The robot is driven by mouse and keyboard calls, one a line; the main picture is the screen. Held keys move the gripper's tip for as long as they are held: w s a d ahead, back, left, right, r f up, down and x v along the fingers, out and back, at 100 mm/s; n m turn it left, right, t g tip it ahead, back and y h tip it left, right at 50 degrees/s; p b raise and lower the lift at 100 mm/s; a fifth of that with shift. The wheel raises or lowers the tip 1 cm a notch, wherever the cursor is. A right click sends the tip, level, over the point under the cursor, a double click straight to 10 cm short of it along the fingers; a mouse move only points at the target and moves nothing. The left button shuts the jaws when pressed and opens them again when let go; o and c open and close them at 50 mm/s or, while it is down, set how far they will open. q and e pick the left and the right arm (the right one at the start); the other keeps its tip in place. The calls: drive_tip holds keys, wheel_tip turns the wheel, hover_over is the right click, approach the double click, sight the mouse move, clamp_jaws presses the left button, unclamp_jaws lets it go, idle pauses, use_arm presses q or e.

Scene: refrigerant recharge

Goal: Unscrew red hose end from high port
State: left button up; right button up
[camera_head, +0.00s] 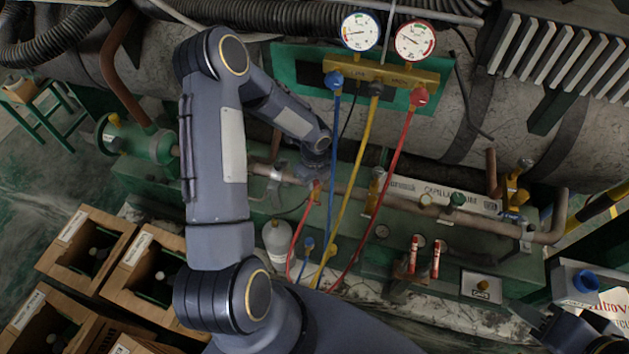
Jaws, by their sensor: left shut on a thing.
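My left arm reaches over the middle of the head view, and its gripper (315,176) is shut at the upper end of the red hose (301,226). The red hose end (316,187) shows just below the fingers, beside the pipe. The fingers are small here, and the high port is hidden or too small to make out, so I cannot tell whether the end is seated on it. The red hose also hangs from the right side of the brass gauge manifold (381,70). Dark parts of my right gripper (560,328) show at the lower right corner; its fingers are unclear.
Blue (333,150) and yellow hoses (361,160) hang close to the left gripper. A pale bottle (277,243) stands below it. Wooden crates (85,250) fill the lower left. Red-handled valves (413,254) and a horizontal pipe (440,215) lie to the right.

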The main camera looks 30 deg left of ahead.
idle(0.3)
use_arm(q)
drive_tip(key=shift+f+n+b, duration=0.1)
drive_tip(key=shift+n+b, duration=0.4)
drive_tip(key=shift+n, duration=0.2)
drive_tip(key=shift+n+b, duration=0.55)
drive_tip(key=shift+n, duration=0.65)
drive_tip(key=shift+n+b, duration=0.6)
drive_tip(key=shift+n, duration=0.3)
drive_tip(key=shift+n+b, duration=0.35)
drive_tip(key=shift+n, duration=0.55)
